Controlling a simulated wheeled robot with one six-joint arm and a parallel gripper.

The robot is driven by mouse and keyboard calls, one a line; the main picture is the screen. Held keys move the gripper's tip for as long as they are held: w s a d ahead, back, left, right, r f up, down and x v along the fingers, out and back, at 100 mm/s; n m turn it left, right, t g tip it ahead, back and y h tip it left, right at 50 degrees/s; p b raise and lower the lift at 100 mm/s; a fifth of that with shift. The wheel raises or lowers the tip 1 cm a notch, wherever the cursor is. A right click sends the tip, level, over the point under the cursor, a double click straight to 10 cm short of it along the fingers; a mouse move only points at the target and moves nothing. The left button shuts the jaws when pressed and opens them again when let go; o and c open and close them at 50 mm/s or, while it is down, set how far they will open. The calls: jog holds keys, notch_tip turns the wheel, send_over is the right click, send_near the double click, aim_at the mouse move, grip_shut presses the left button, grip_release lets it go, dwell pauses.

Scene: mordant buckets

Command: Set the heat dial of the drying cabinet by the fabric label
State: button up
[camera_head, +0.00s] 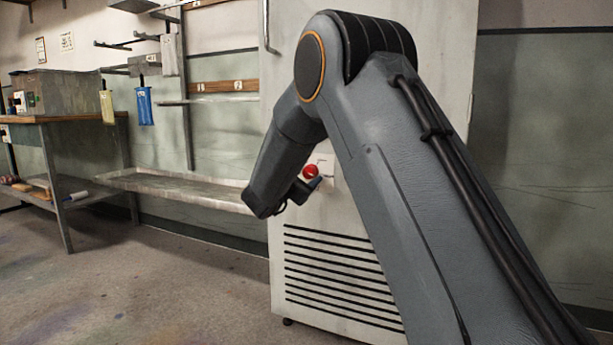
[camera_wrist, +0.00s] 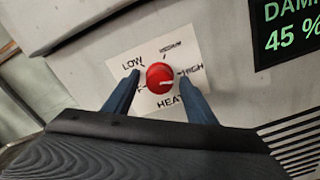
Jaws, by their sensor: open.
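The drying cabinet (camera_head: 300,214) is a tall pale unit partly hidden behind my arm. Its red heat dial (camera_wrist: 160,77) sits on a white plate (camera_wrist: 116,66) marked LOW, MEDIUM, HIGH and HEAT. Another mark at the left is mostly hidden by a finger. A pale line on the dial points right, near or just below HIGH. The dial also shows in the head view (camera_head: 310,171). My gripper (camera_wrist: 160,80) is open, with one blue finger on each side of the dial; I cannot tell whether they touch it. I cannot make out a fabric label.
A dark display (camera_wrist: 289,32) with green text, partly cut off, reads 45 %. Black vent slots (camera_head: 335,275) lie below the dial. At left are a workbench (camera_head: 55,118), a low metal shelf (camera_head: 180,187), and hanging yellow (camera_head: 107,106) and blue (camera_head: 145,106) pieces. The floor at left is clear.

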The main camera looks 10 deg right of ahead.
jog(key=p+v, duration=0.1)
jog(key=v, duration=0.6)
jog(key=shift+s+a, duration=0.25)
jog(key=shift+s, duration=0.05)
